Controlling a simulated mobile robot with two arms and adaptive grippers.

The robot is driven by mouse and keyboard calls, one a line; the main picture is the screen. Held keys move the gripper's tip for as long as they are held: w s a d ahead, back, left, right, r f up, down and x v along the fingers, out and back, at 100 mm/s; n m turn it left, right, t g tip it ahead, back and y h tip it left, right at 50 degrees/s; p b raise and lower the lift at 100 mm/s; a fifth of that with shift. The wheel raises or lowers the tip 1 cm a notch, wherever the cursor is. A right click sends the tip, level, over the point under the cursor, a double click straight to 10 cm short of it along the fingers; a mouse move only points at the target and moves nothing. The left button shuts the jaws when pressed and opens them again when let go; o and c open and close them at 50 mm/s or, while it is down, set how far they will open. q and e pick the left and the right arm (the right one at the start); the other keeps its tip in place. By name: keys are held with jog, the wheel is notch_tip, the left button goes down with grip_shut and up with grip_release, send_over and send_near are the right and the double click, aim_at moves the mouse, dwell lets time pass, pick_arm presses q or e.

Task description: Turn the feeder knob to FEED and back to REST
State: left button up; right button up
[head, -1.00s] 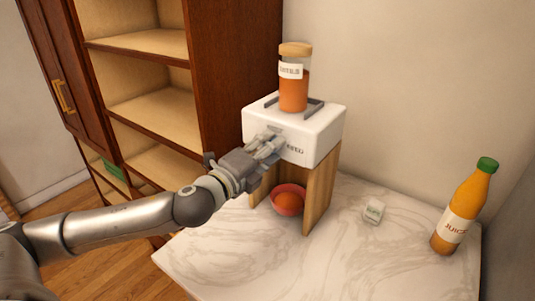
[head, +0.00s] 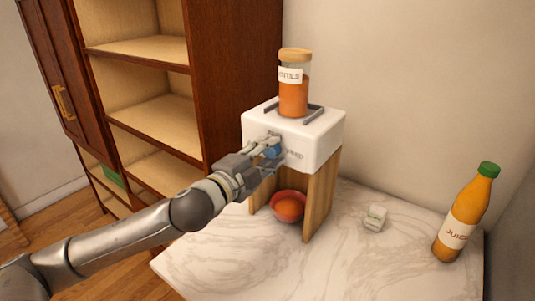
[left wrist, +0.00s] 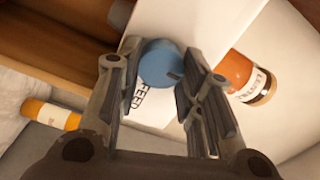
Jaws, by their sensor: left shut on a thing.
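The feeder is a white block (head: 320,150) on wooden legs, with printed lettering on its front. Its round blue knob (head: 272,151) sits on that front face. The knob also shows in the left wrist view (left wrist: 160,62), with a dark mark on its right side. My left gripper (head: 270,150) is shut on the knob, a finger on either side. In the left wrist view the lettering beside the knob is partly covered by the gripper (left wrist: 155,82). I cannot read which setting the knob points to. My right gripper is not in view.
A jar (head: 294,98) with orange contents and a wooden lid stands on the feeder. A red bowl (head: 287,207) sits beneath it. A small white item (head: 375,218) and a juice bottle (head: 460,215) stand to the right on the marble top (head: 330,265). A wooden shelf unit (head: 230,70) is behind left.

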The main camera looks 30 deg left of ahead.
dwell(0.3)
pick_arm(q)
jog(key=o, duration=1)
jog(key=shift+o, duration=0.2)
jog(key=shift+s, duration=0.1)
jog(key=s+a, duration=0.1)
jog(key=s, duration=0.6)
jog(key=shift+s, duration=0.15)
